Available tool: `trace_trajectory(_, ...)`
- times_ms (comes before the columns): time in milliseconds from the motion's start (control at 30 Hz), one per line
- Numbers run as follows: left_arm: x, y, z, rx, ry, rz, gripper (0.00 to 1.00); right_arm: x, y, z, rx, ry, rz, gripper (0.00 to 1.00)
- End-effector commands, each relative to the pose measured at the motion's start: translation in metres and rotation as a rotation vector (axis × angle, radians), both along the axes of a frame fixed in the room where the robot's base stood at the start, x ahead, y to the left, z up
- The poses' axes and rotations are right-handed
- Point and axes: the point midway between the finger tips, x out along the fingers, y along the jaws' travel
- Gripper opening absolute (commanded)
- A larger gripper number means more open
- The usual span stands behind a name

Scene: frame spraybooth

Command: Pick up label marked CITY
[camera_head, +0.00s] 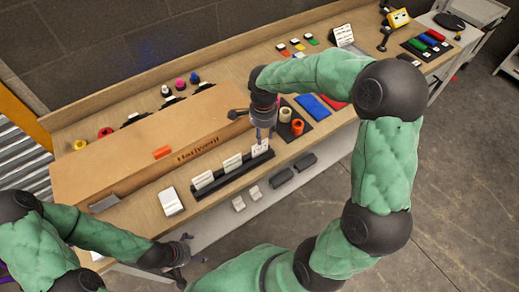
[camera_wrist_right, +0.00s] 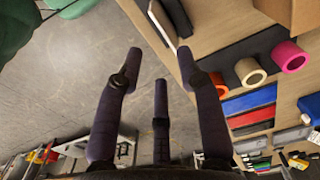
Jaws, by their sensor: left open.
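Three white label cards stand upright in a black rack (camera_head: 235,177) along the bench's front: a left card (camera_head: 202,180), a middle card (camera_head: 232,163) and a right card (camera_head: 260,151). Their print is too small to read, so I cannot tell which says CITY. My right gripper (camera_head: 265,134) points down just above the right card. In the right wrist view my right gripper (camera_wrist_right: 158,66) has its fingers apart with nothing between them, and a white card (camera_wrist_right: 163,22) is beyond the tips. My left gripper (camera_head: 188,262) is open and empty off the bench's front.
A white pad (camera_head: 171,201) lies left of the rack. Tape rolls (camera_head: 297,126) and a blue block (camera_head: 312,107) are right of my right gripper. Grey floor is open in front.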

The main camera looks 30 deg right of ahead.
Motion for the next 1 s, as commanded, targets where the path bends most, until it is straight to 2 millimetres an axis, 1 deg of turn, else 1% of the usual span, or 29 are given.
trace_trajectory(33, 0.000, 0.000, -0.002, 0.000, -0.001, 0.000, 0.99, 0.000, 0.000, -0.007, 0.001, 0.002, 0.000, 0.37)
trace_trajectory(267, 0.001, 0.000, -0.004, 0.000, -0.002, 0.001, 0.99, 0.001, 0.001, -0.017, 0.001, 0.000, 0.000, 0.37)
trace_trajectory(367, 0.001, 0.000, -0.006, 0.000, -0.001, 0.000, 0.99, 0.002, 0.002, -0.027, 0.001, 0.002, 0.001, 0.37)
trace_trajectory(600, 0.001, 0.000, -0.014, 0.000, -0.002, 0.001, 0.99, 0.006, 0.004, -0.059, 0.001, 0.001, 0.000, 0.37)
trace_trajectory(700, 0.001, 0.000, -0.015, 0.000, -0.002, 0.001, 0.99, 0.006, 0.004, -0.064, 0.001, 0.000, 0.000, 0.37)
trace_trajectory(867, 0.001, 0.000, -0.014, 0.000, -0.002, 0.001, 0.99, 0.006, 0.004, -0.064, 0.000, -0.001, 0.000, 0.37)
trace_trajectory(900, 0.001, 0.000, -0.014, 0.000, -0.002, 0.001, 0.99, 0.006, 0.004, -0.063, 0.001, -0.001, 0.000, 0.32)
trace_trajectory(1000, 0.001, 0.000, -0.014, 0.000, -0.002, 0.001, 0.99, 0.006, 0.004, -0.063, 0.001, -0.001, 0.000, 0.08)
